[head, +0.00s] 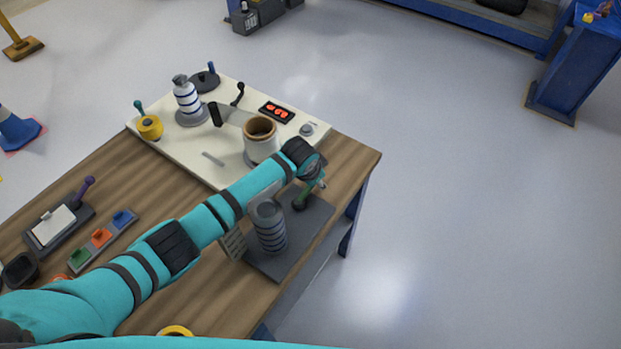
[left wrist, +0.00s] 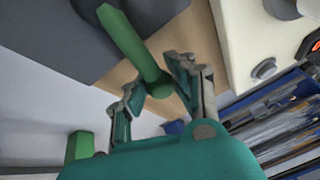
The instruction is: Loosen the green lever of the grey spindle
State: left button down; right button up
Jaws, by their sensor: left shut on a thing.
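The grey spindle (head: 270,228) stands upright on a dark grey base plate (head: 318,222) at the table's front right corner. Its green lever (head: 301,199) stands on the same plate, right of the spindle, partly hidden by my arm and gripper. My left gripper (head: 314,183) is at the lever's top end. In the left wrist view the green lever (left wrist: 130,38) runs in from the upper left, and its rounded end sits between the fingers of my left gripper (left wrist: 158,90), which is shut on it. My right gripper is not in view.
Small coloured switches (head: 102,238) lie at the left. Open floor is to the right.

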pick_arm(q)
jog(key=shift+w+a+r, duration=0.1)
jog(key=shift+w+r, duration=0.2)
jog(key=shift+r, duration=0.05)
jog(key=c, duration=1.3)
grip_release()
jog(key=shift+s, duration=0.1)
jog(key=shift+o, duration=1.1)
jog(key=shift+s, duration=0.1)
jog(key=shift+o, duration=0.3)
jog(key=shift+f, duration=0.15)
jog(key=shift+s, duration=0.1)
jog(key=v, duration=1.2)
